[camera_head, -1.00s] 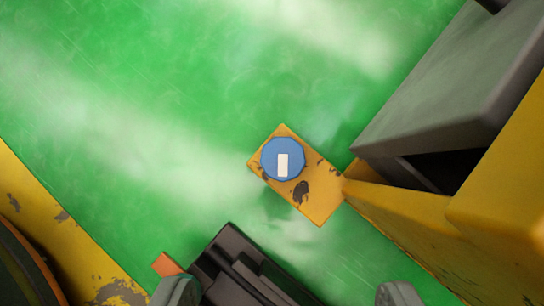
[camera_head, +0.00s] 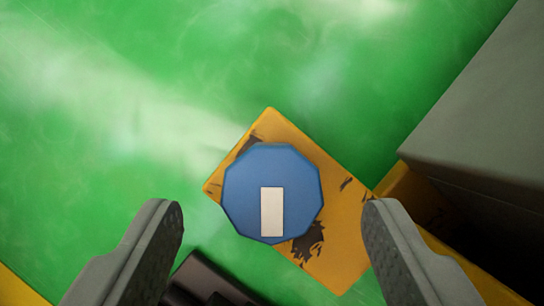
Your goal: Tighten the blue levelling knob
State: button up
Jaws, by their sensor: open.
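The blue levelling knob (camera_head: 247,193) is a many-sided disc with a white rectangular mark on its top, running up and down in the picture. It sits on a worn yellow foot plate (camera_head: 333,252) near the middle of the view. My gripper (camera_head: 271,212) is open, with one grey finger at the lower left and one at the lower right. The knob lies between the lines of the two fingertips and a little above them in the picture. Neither fingertip appears to touch it. How far the fingers are above the plate I cannot tell.
A grey box-like body (camera_head: 490,120) on yellow framework stands close at the right. A dark part (camera_head: 205,283) shows at the bottom, between the fingers. The green floor (camera_head: 120,90) is clear at the upper left. A yellow edge (camera_head: 15,290) shows at the bottom left corner.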

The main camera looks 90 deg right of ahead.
aim_at(272, 193)
jog(key=shift+x, duration=1.15)
jog(key=c, duration=1)
jog(key=m+t, duration=0.1)
jog(key=m, duration=0.2)
jog(key=shift+s+m, duration=0.1)
jog(key=shift+m, duration=0.2)
jog(key=shift+m+t+h, duration=0.3)
jog(key=shift+m+t, duration=0.5)
jog(key=shift+m, duration=0.7)
